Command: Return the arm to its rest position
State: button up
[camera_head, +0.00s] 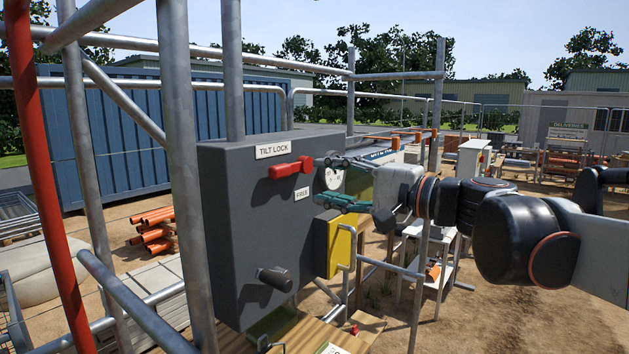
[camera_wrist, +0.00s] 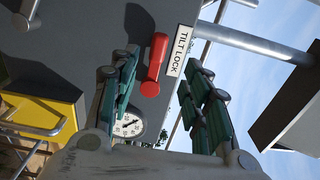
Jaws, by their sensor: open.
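My gripper (camera_head: 327,181) is at the right of a dark grey box (camera_head: 235,215), its two teal fingers spread apart with nothing between them. My arm reaches in from the right edge in the head view. A red handle (camera_head: 291,168) lies across the box face, between the "TILT LOCK" label (camera_head: 273,149) and the "FREE" label (camera_head: 302,194). In the wrist view, the red handle (camera_wrist: 155,64) appears between the open fingers of my gripper (camera_wrist: 163,75). The fingers look apart from the handle; the exact gap cannot be told.
A round dial (camera_head: 333,178) shows behind the fingers. Grey scaffold tubes (camera_head: 185,150) and a red pole (camera_head: 45,190) rise at the left.

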jog(key=s+d+f+n+g+h+b, duration=0.15)
jog(key=s+f+b, duration=0.35)
jog(key=f, duration=0.7)
jog(key=s+f+n+g+h+b, duration=0.1)
jog(key=s+f+h+b, duration=0.2)
jog(key=f+b, duration=0.65)
jog(key=s+d+f+n+g+h+b, duration=0.1)
jog(key=s+f+n+h+b, duration=0.2)
jog(key=f, duration=1.1)
jog(key=s+d+f+h+b, duration=0.2)
jog(key=s+d+f+b, duration=0.1)
jog(key=f, duration=0.6)
jog(key=s+d+f+n+h+b, duration=0.1)
jog(key=s+d+f+h+b, duration=0.1)
jog(key=s+d+f+b, duration=0.2)
jog(key=s+d+f+n+h+b, duration=0.1)
jog(key=d+f+b, duration=0.4)
jog(key=f, duration=1)
jog(key=s+h+b, duration=0.1)
jog(key=s+b, duration=0.1)
jog(key=b, duration=0.1)
jog(key=shift+s+d+f+h+b, duration=0.25)
jog(key=shift+f+h+b, duration=0.05)
jog(key=shift+f+h, duration=0.1)
